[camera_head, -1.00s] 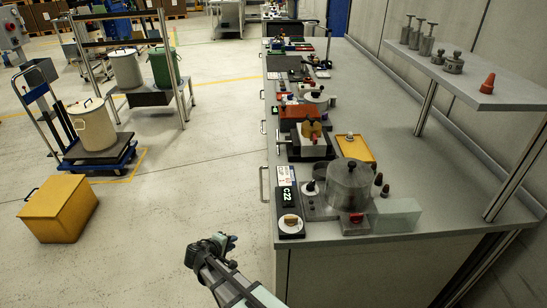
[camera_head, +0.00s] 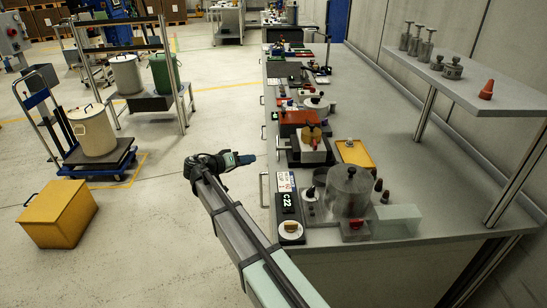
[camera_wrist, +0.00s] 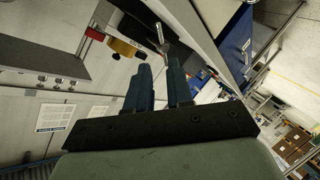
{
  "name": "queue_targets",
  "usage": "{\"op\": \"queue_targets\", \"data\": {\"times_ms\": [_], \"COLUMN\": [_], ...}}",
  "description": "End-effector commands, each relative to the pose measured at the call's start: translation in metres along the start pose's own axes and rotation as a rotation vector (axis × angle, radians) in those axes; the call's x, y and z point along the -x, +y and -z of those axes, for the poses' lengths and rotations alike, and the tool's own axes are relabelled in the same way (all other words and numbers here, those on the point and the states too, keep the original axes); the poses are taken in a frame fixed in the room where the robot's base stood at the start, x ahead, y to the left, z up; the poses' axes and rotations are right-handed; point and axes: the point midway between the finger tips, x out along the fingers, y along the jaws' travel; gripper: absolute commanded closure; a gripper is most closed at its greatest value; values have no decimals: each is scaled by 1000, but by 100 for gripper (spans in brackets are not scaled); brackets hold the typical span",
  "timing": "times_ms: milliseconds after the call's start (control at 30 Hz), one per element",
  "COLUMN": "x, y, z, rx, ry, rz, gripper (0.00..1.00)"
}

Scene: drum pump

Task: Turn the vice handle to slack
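The vice (camera_head: 306,157) sits at the left edge of the long grey bench in the head view, with a yellow-orange piece (camera_head: 311,131) on top. In the wrist view the silver handle (camera_wrist: 160,38) stands just beyond my fingertips, beside the yellow piece (camera_wrist: 126,48). My gripper (camera_head: 246,160) is left of the vice, past the bench edge, pointing right toward it. In the wrist view the two fingers (camera_wrist: 159,68) are apart with nothing between them. The handle appears apart from the fingers.
A yellow tray (camera_head: 355,152) lies right of the vice. A clear-walled pot (camera_head: 351,188) and a dark C22 label (camera_head: 287,200) are nearer. A red unit (camera_head: 300,118) stands behind the vice. The floor left of the bench is open, with a yellow box (camera_head: 59,211) farther left.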

Motion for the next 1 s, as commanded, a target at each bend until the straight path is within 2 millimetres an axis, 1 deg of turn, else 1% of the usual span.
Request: {"op": "queue_targets", "data": {"times_ms": [400,600,800,1000], "x": [-71,-102,-122,-128], "y": [-1,-1,-1,-1], "z": [-1,0,-1,-1], "rx": [3,3,4,4], "ry": [-2,-1,-1,1], "rz": [0,1,1,2], "gripper": [79,79,79,79]}}
